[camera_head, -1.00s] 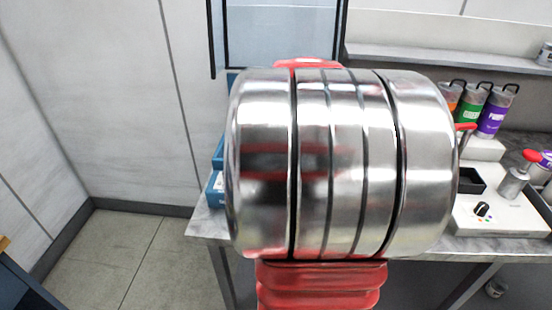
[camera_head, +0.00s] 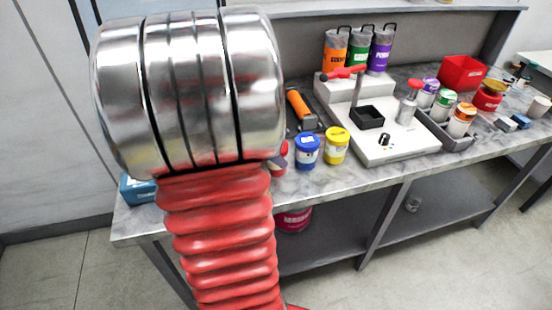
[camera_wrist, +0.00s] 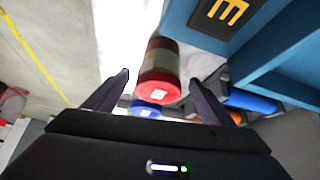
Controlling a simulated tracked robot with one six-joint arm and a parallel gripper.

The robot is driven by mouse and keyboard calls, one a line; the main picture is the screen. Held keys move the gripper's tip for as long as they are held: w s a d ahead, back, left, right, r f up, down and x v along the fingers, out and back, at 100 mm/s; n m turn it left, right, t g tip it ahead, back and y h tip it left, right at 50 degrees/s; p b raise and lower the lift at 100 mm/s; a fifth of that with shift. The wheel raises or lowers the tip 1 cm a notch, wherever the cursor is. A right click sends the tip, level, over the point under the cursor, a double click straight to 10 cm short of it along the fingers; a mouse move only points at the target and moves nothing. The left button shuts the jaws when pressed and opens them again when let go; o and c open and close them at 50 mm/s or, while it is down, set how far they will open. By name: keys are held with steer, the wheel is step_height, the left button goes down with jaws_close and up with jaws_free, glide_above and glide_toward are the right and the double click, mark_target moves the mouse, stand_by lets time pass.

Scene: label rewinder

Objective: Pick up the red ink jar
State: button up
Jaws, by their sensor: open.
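The red ink jar (camera_wrist: 160,72) shows in the wrist view between the two dark fingers of my gripper (camera_wrist: 159,79). The fingers are apart, and I cannot tell how far the jar is beyond their tips. In the head view only a sliver of the red jar (camera_head: 281,160) shows at the right edge of my arm. It stands on the bench to the left of a blue jar (camera_head: 307,151). My arm hides the rest of it and my gripper there.
A yellow jar (camera_head: 336,146) stands right of the blue one. An orange-handled tool (camera_head: 300,108) lies behind them. A white machine (camera_head: 385,142) with a red lever is to the right. Several jars sit in a grey tray (camera_head: 456,142). The marble bench (camera_head: 345,179) has bare space along its front.

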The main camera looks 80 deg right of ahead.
steer(key=shift+x, duration=0.8)
steer(key=shift+x, duration=2.65)
steer(key=shift+s+r, duration=0.1)
steer(key=shift+c, duration=0.2)
steer(key=c, duration=1.4)
steer(key=shift+r, duration=0.15)
step_height(320, 180, up, 10)
steer(key=shift+f, duration=0.1)
